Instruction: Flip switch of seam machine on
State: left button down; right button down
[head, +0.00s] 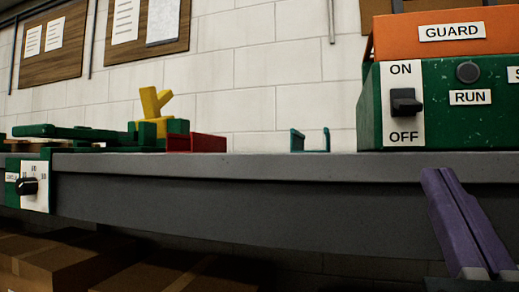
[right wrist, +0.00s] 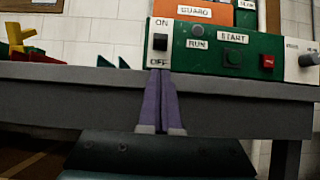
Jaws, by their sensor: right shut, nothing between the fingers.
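The seam machine (head: 440,128) is a green box with an orange GUARD part on top, on the grey bench at the right of the head view. Its black switch (head: 405,101) sits on a white plate, ON above and OFF below; I cannot tell for sure which way the lever is set. It also shows in the right wrist view (right wrist: 160,42). My right gripper (head: 440,174) has purple fingers, shut and empty, below and right of the switch in the head view. In the right wrist view its fingertips (right wrist: 160,74) are just below OFF, apart from the switch. My left gripper is out of view.
The grey bench (head: 230,170) has its front edge near my right gripper. Beside the switch are a RUN lamp (head: 467,72), a green START button (right wrist: 232,57) and a red button (right wrist: 267,61). A black knob (head: 28,186) is at far left. Cardboard boxes (head: 60,262) lie below.

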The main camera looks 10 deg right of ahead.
aim_at(407, 105)
jog(key=p+x, duration=0.1)
jog(key=x, duration=0.9)
